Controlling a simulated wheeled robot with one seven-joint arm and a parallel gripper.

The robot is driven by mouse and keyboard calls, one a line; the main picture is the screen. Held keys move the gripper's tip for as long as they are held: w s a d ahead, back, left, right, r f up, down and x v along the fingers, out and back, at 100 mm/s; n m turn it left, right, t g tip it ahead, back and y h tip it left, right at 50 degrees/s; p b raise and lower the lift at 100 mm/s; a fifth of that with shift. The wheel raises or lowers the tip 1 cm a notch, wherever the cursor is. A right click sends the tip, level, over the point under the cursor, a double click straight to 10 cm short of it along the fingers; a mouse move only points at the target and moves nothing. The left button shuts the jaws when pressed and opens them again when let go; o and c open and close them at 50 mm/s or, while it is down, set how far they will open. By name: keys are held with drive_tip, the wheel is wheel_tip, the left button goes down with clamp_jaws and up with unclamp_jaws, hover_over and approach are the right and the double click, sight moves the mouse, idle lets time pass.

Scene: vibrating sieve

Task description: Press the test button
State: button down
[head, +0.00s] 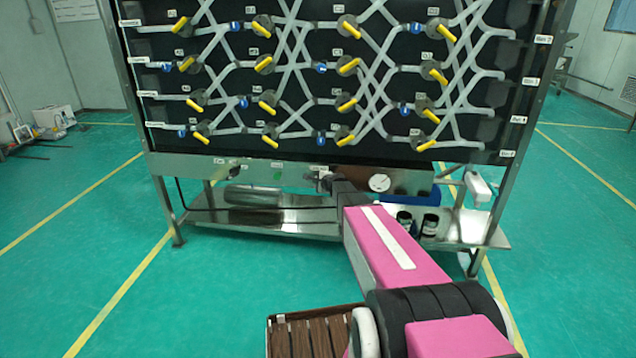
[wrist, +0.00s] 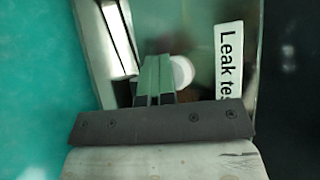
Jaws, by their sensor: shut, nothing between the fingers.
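A white round button (wrist: 183,72) shows in the wrist view on a shiny steel strip (wrist: 200,30), left of a white label (wrist: 229,65) reading "Leak tes", its end cut off. My gripper (wrist: 156,58) is shut and empty, its fingertips over the left part of the button. I cannot tell whether they touch it. In the head view my gripper (head: 324,182) is at the steel strip (head: 210,168) below the black panel, left of a round white gauge (head: 380,182). My gripper and arm hide the button there.
The black panel (head: 400,50) above carries clear tubes and several yellow-handled valves (head: 264,64). A steel shelf (head: 265,222) with dark jars (head: 430,225) lies below the strip.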

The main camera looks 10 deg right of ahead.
drive_tip(key=shift+s, duration=0.15)
drive_tip(key=s+a, duration=0.1)
drive_tip(key=s, duration=0.4)
drive_tip(key=shift+s+a, duration=0.4)
drive_tip(key=shift+s+a, duration=0.1)
idle(0.7)
drive_tip(key=s+n+g+h, duration=0.2)
drive_tip(key=s+n+g, duration=0.4)
drive_tip(key=s, duration=1.1)
drive_tip(key=s+d+f+n+g+h, duration=0.1)
drive_tip(key=s+n+g+h, duration=0.1)
drive_tip(key=s+n+g, duration=0.4)
drive_tip(key=s+n, duration=0.5)
drive_tip(key=s, duration=0.6)
drive_tip(key=shift+s+f+h, duration=0.15)
drive_tip(key=shift+h, duration=0.25)
